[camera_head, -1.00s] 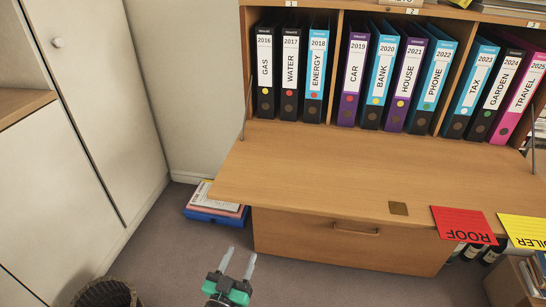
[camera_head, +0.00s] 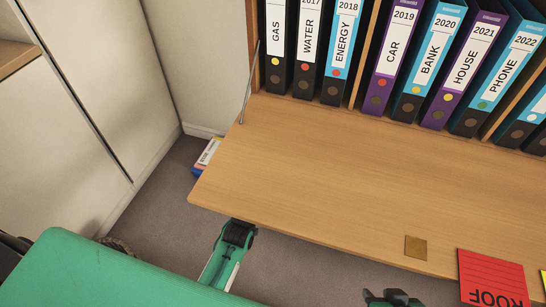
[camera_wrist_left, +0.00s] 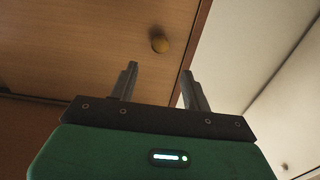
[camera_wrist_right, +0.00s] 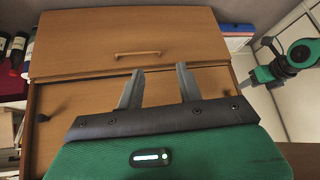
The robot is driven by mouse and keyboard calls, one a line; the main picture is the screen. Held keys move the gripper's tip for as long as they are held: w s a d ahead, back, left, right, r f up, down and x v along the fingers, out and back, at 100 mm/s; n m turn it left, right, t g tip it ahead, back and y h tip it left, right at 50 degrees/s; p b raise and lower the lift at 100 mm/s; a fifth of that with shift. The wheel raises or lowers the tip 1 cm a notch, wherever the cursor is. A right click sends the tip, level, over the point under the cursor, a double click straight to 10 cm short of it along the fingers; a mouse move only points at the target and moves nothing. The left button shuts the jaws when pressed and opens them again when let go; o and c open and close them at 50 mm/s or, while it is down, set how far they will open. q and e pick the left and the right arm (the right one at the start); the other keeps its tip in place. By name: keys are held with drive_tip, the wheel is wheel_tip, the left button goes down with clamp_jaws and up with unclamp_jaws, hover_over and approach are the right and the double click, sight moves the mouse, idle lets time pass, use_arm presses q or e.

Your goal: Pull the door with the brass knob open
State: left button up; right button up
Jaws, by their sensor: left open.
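The brass knob (camera_wrist_left: 160,44) shows in the left wrist view as a small round knob on a brown wooden panel. My left gripper (camera_wrist_left: 160,68) is open and empty. In that picture the knob appears just beyond the gap between its fingertips, apart from them. I cannot make out the knob in the head view, where the flap covers much of the lower bureau. My right gripper (camera_wrist_right: 160,67) is open and empty in front of the bureau's drawer (camera_wrist_right: 90,35). In the head view it shows as a dark shape (camera_head: 390,298) at the bottom edge.
The lowered wooden flap (camera_head: 320,170) juts out above the floor, with a red ROOF note (camera_head: 492,278) on it. Several binders (camera_head: 395,55) stand behind. A white cabinet (camera_head: 60,150) is at the left. Bottles (camera_wrist_right: 18,48) stand beside the bureau in the right wrist view.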

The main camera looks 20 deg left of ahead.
use_arm(q)
drive_tip(key=w+b, duration=0.1)
drive_tip(key=w, duration=0.9)
drive_tip(key=shift+w+d, duration=0.2)
use_arm(e)
drive_tip(key=shift+w+a+f+t+y, duration=0.1)
drive_tip(key=shift+w+a+t+y, duration=0.15)
drive_tip(key=shift+w+a+t, duration=0.25)
drive_tip(key=shift+w+a+f+t+y, duration=0.1)
drive_tip(key=shift+w+a+t+y, duration=0.15)
drive_tip(key=shift+a, duration=0.35)
drive_tip(key=shift+w+a+f+t+y, duration=0.1)
drive_tip(key=shift+w+a+t+y, duration=0.15)
drive_tip(key=shift+a+t, duration=0.25)
use_arm(q)
clamp_jaws()
use_arm(e)
drive_tip(key=shift+r, duration=0.1)
